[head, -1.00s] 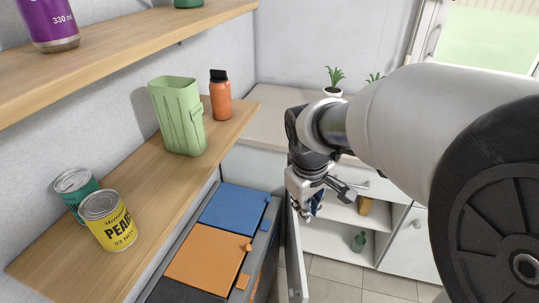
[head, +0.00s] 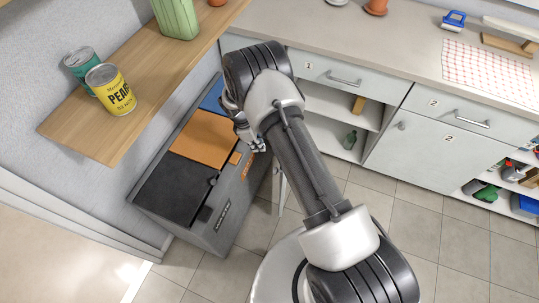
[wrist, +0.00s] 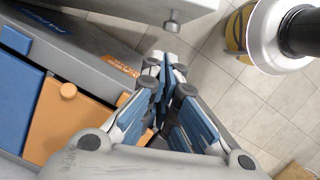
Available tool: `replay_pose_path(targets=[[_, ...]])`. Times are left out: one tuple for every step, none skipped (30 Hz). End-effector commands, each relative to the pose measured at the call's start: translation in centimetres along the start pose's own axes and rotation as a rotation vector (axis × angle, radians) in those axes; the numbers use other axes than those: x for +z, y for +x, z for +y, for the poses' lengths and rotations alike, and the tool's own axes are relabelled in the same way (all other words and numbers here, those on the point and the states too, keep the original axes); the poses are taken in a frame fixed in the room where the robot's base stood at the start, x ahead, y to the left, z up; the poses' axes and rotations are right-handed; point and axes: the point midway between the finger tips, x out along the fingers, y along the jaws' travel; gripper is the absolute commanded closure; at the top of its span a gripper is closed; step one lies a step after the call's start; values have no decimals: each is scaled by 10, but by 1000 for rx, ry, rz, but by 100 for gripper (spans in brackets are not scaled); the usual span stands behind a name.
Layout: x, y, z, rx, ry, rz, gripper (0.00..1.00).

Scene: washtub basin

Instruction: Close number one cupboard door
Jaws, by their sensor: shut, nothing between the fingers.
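The number one cupboard stands open below the drawer marked 1 (head: 325,69), with its shelves (head: 336,104) exposed. Its pale door (head: 281,190) is swung out towards me and shows as a narrow strip, mostly hidden behind my arm. In the wrist view a pale panel with a round knob (wrist: 172,21), which looks like this door, lies just beyond my fingertips. My gripper (head: 256,145) is shut and empty, on the left side of the door, above the edge of the sorting bins. It also shows in the wrist view (wrist: 165,63), apart from the knob.
Grey bins with blue, orange (head: 206,138) and black lids stand close left of the door. A wooden shelf with cans (head: 112,90) overhangs them. A closed number two door (head: 425,148) is on the right. A bottle (head: 350,139) stands inside the open cupboard. Tiled floor is clear ahead.

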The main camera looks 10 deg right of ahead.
Motion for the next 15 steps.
replay_pose_path(targets=[[0,7,-1,-2,0,-1,100],[0,10,-1,-3,0,-1,100],[0,16,-1,-4,1,-2,100],[0,22,-1,-4,1,-2,100],[0,28,-2,-5,1,-2,100],[0,36,-1,-4,2,-1,100],[0,43,-1,-4,2,-1,100],[0,50,-2,-4,1,-2,100],[0,59,-2,-4,1,-2,100],[0,65,-2,-4,1,-2,100],[0,72,-2,-4,1,-2,100],[0,80,-1,-3,2,-1,100],[0,87,-1,-4,3,-1,100],[0,93,-2,-4,3,-1,100],[1,100,-2,-4,3,-1,100]])
